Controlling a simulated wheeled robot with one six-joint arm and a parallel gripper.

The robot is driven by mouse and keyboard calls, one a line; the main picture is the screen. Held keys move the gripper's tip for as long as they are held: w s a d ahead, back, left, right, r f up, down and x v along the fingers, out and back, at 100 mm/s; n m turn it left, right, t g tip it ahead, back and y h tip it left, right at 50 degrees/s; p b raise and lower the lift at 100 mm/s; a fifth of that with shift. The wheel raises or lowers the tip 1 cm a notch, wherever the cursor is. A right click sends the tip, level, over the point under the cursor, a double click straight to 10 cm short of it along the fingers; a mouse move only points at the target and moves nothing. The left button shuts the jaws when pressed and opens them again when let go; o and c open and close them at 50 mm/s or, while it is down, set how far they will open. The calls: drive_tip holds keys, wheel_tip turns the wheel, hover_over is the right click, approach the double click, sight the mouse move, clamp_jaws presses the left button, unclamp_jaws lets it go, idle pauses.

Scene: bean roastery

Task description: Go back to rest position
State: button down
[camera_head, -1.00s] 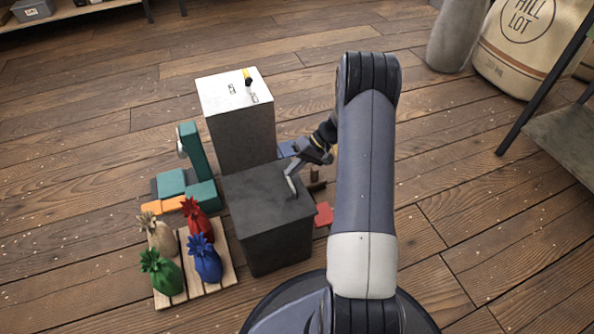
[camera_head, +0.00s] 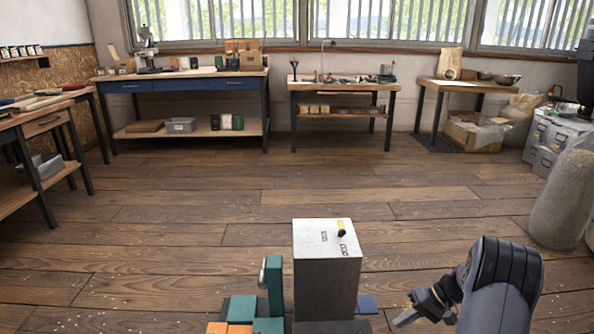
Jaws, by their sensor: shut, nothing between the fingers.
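My gripper (camera_head: 407,312) is at the lower right of the head view, to the right of the white-topped grey block and apart from it. Its fingers are together and hold nothing. My arm (camera_head: 497,285) comes up from the bottom edge and bends down toward the gripper.
The tall grey block (camera_head: 327,276) has a small yellow-and-black item (camera_head: 341,226) on its white top. A teal machine (camera_head: 273,287) stands left of it, with an orange piece (camera_head: 240,329) at the bottom edge. Benches line the back wall (camera_head: 190,82). The wooden floor (camera_head: 200,210) between is clear.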

drive_tip(key=b+x, duration=0.4)
drive_tip(key=x, duration=0.7)
drive_tip(key=shift+a+b, duration=0.1)
drive_tip(key=shift+b, duration=0.2)
drive_tip(key=shift+f, duration=0.65)
